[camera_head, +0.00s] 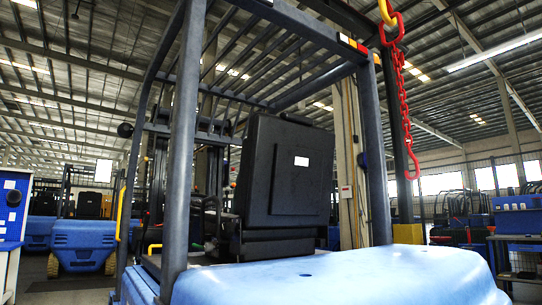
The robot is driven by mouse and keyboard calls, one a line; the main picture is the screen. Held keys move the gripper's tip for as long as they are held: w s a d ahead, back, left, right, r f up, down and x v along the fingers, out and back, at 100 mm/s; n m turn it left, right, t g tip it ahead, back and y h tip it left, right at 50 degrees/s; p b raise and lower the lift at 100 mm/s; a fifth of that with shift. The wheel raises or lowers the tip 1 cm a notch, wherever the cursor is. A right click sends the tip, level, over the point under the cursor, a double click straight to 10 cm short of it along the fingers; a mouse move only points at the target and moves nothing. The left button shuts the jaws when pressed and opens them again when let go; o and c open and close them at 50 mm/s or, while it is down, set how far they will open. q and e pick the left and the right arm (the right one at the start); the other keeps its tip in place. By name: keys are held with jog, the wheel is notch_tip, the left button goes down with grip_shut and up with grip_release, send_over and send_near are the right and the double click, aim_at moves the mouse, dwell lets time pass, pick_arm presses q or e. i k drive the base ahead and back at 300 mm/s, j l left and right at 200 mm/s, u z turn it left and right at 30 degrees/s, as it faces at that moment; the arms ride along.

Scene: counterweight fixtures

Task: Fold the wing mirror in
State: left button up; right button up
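A blue forklift is seen from behind, with its dark seat back (290,175) inside a grey overhead frame (183,150). A small dark rounded part (125,130) sticks out on the left side of the frame and may be a wing mirror. Another small dark part (363,160) sits beside the right rear post. Both are too small to tell for sure whether they are mirrors, or how far they are folded. Neither of my grippers shows in this view.
The forklift's light blue rear cover (340,278) fills the bottom. A red chain (402,95) hangs from a yellow hook at the right. Another blue forklift (82,240) stands at the left. A blue-panelled stand (12,215) is at the left edge, a workbench (518,235) at the right.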

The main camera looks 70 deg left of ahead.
aim_at(103, 172)
jog(key=u, duration=3.75)
jog(key=i, duration=5.9)
